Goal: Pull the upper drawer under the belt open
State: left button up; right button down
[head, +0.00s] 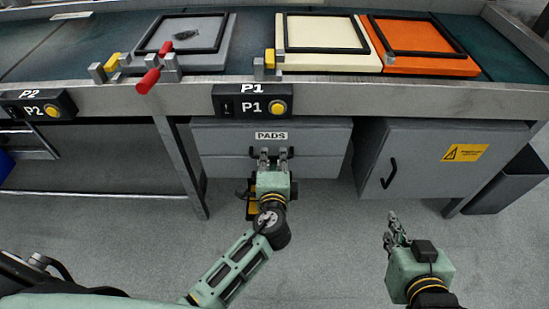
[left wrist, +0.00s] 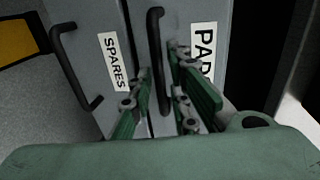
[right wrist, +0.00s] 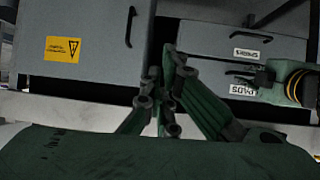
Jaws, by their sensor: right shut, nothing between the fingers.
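The upper drawer (head: 225,138), labelled PADS, is a grey front under the belt and looks closed. Its black bar handle (left wrist: 155,55) lies in the gap between the fingers of my left gripper (left wrist: 162,100) in the left wrist view. That gripper (head: 273,155) is open, pointing at the drawer front in the head view; I cannot tell whether a finger touches the handle. The lower drawer (right wrist: 195,38), labelled SPARES, is closed, with its own handle (left wrist: 72,70). My right gripper (head: 393,232) is shut and empty, away from the drawers.
A grey cabinet (head: 430,165) with a yellow warning label stands right of the drawers. A control box marked P1 (head: 250,101) hangs on the belt's edge above. Framed pads, such as the orange one (head: 470,67), lie on the belt. The floor (head: 335,225) before the drawers is clear.

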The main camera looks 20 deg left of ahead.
pick_arm(q)
jog(key=shift+w+a+f, duration=0.15)
jog(key=shift+w+a, duration=0.05)
jog(key=shift+w, duration=0.4)
grip_shut()
